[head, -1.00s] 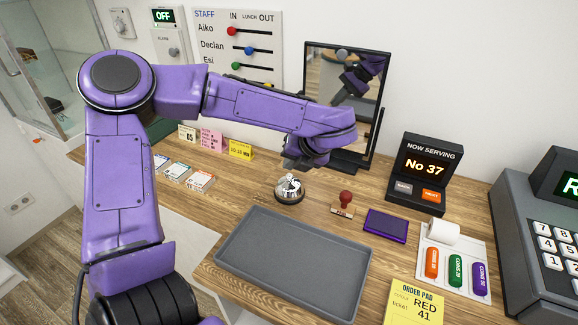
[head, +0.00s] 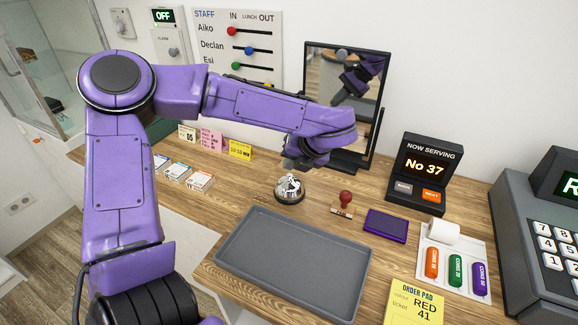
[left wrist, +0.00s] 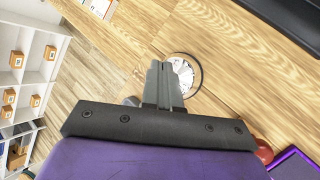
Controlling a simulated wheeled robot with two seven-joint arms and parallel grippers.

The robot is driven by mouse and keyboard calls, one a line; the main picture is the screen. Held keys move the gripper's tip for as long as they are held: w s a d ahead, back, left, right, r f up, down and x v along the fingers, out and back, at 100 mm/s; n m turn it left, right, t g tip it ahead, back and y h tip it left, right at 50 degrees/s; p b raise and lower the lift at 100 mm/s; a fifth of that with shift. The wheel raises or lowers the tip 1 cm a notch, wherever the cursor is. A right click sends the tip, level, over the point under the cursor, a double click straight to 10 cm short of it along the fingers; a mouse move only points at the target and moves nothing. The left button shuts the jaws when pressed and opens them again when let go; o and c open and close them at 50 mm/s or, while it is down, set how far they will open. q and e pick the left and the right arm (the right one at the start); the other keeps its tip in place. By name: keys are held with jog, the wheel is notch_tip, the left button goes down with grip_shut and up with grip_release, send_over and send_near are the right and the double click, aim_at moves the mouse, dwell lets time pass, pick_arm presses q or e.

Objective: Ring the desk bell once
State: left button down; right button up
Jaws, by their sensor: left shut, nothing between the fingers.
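The desk bell (head: 289,187) has a shiny silver dome on a dark round base. It stands on the wooden counter, behind the grey tray. My left gripper (head: 293,164) is above the bell in the head view, with its fingers partly hidden by the wrist. In the left wrist view the gripper (left wrist: 162,66) is shut and empty. The bell (left wrist: 183,74) shows there beyond and beside the fingertips, partly covered by them. The fingers look apart from the bell, though the exact gap is hard to tell. My right gripper is not in view.
The grey tray (head: 245,262) lies in front of the bell. A red-handled stamp (head: 343,203) and a purple ink pad (head: 386,226) are to the right. A framed mirror (head: 376,120) stands behind. Small cards (head: 240,150) stand at the back left.

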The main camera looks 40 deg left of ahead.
aim_at(291, 176)
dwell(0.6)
pick_arm(q)
jog(key=shift+f+b, duration=0.3)
jog(key=shift+f, duration=0.15)
jog(key=shift+f+b, duration=0.4)
jog(key=shift+f, duration=0.05)
dwell(0.4)
jog(key=shift+r, duration=0.1)
jog(key=shift+r+p, duration=0.75)
jog(key=shift+r, duration=0.05)
notch_tip(291, 176, up, 5)
jog(key=p, duration=0.4)
dwell(0.8)
